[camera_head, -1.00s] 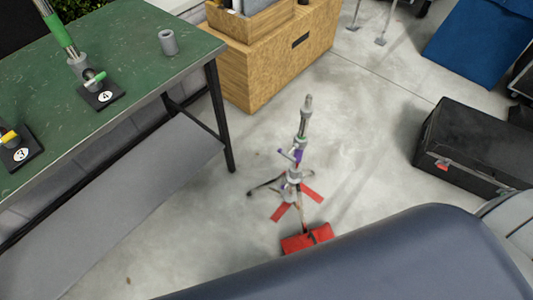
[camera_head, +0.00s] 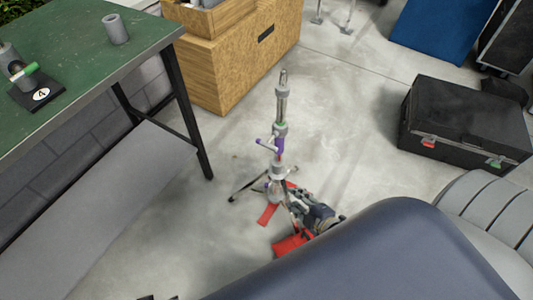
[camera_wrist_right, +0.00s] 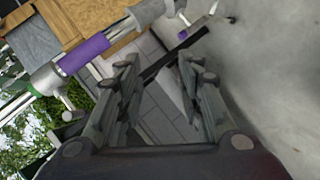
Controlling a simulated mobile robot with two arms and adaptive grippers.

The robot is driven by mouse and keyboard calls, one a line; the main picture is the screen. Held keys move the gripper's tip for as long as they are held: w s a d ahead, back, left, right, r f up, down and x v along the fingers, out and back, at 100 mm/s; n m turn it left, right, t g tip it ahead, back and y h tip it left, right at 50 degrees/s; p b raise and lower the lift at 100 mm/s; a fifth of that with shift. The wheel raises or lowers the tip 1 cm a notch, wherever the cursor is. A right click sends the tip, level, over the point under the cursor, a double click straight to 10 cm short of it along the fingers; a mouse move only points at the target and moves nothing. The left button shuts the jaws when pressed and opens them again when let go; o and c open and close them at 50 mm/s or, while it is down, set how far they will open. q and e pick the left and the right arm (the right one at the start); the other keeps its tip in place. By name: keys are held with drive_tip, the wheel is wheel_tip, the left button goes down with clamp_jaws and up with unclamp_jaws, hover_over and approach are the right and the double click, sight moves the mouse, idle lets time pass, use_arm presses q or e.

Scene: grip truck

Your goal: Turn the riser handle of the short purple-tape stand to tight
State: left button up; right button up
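The short stand (camera_head: 282,108) stands upright on the concrete floor, with purple tape (camera_head: 279,147) around its riser. A small purple-tipped handle (camera_head: 263,142) sticks out to the left of it. My right gripper (camera_head: 306,212) is low beside the stand's base, partly hidden by my dark arm. In the right wrist view its two fingers (camera_wrist_right: 165,72) are apart with nothing between them. The purple tape (camera_wrist_right: 84,54) shows there up and left of the fingers. A purple-tipped part (camera_wrist_right: 184,36) lies beyond the fingertips. Small dark tips at the head view's bottom edge may be my left gripper.
A green worktable (camera_head: 80,60) with a grey cup (camera_head: 115,29) is at the left. A wooden cabinet (camera_head: 240,60) stands behind the stand. A black case (camera_head: 465,122) is at the right. Red bags (camera_head: 290,245) lie at the stand's feet. Floor between is clear.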

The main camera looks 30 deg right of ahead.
drive_tip(key=w+r+n+t+b, duration=0.2)
drive_tip(key=w+r+b, duration=0.1)
drive_tip(key=r, duration=0.2)
drive_tip(key=n+t+y+b, duration=0.1)
drive_tip(key=n+t+b, duration=0.2)
drive_tip(key=n, duration=0.1)
approach(271, 150)
drive_tip(key=w, duration=0.4)
drive_tip(key=w+b, duration=0.1)
drive_tip(key=w, duration=0.2)
drive_tip(key=w+a, duration=0.1)
drive_tip(key=w, duration=0.1)
drive_tip(key=shift+w, duration=0.25)
drive_tip(key=shift+w+a+b, duration=0.15)
drive_tip(key=shift+w+b, duration=0.25)
drive_tip(key=shift+w, duration=0.5)
use_arm(q)
wheel_tip(271, 150, up, 9)
drive_tip(key=w+t, duration=0.1)
drive_tip(key=t, duration=0.1)
drive_tip(key=shift+w+d, duration=0.15)
drive_tip(key=shift+w, duration=0.2)
use_arm(e)
drive_tip(key=shift+w+a, duration=0.1)
drive_tip(key=shift+w, duration=0.3)
use_arm(q)
drive_tip(key=shift+r, duration=0.1)
use_arm(e)
clamp_jaws()
